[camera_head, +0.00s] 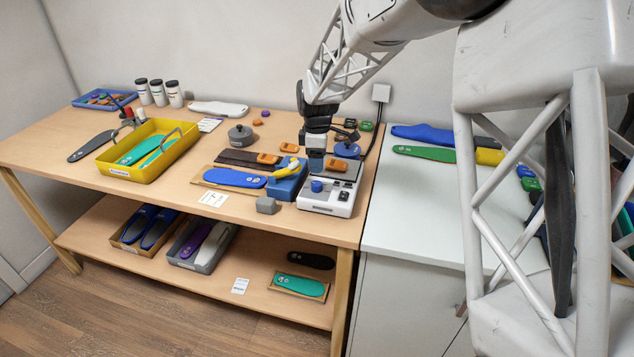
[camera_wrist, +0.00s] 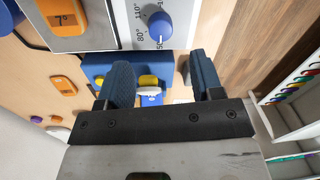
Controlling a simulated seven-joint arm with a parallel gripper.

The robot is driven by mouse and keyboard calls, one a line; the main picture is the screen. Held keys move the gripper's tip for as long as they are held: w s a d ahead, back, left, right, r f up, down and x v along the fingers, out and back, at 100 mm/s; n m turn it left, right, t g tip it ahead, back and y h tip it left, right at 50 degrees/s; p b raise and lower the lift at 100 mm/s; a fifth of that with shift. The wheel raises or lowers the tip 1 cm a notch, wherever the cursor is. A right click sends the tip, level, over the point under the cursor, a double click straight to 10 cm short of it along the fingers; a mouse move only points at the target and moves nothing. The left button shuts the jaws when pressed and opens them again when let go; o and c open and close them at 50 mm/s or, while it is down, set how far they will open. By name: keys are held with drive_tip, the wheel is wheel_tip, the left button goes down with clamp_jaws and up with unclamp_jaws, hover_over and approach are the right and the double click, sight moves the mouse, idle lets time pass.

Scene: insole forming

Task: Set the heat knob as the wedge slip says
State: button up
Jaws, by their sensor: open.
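The blue heat knob (camera_head: 317,186) sits on the front of the white heater unit (camera_head: 325,207). In the wrist view the knob (camera_wrist: 160,25) is beside a scale reading 110°, 80° and 50; its white mark points toward the 50 end. My gripper (camera_head: 316,163) is open and empty above the heater; in the wrist view its two blue fingers (camera_wrist: 162,80) are apart, with the knob beyond them. An orange wedge (camera_wrist: 63,20) marked 7° lies on the unit's dark plate. White paper slips lie on the table (camera_head: 213,198) and lower shelf (camera_head: 240,285); their writing is too small to read.
A blue block (camera_head: 284,187) with a yellow part stands left of the heater, close to my gripper. A grey-white cabinet top (camera_head: 400,220) adjoins on the right.

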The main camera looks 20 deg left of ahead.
sight(317, 183)
drive_tip(key=shift+f, duration=0.15)
drive_tip(key=shift+s+f, duration=0.2)
drive_tip(key=shift+f, duration=3.55)
drive_tip(key=shift+c, duration=0.2)
drive_tip(key=c, duration=0.9)
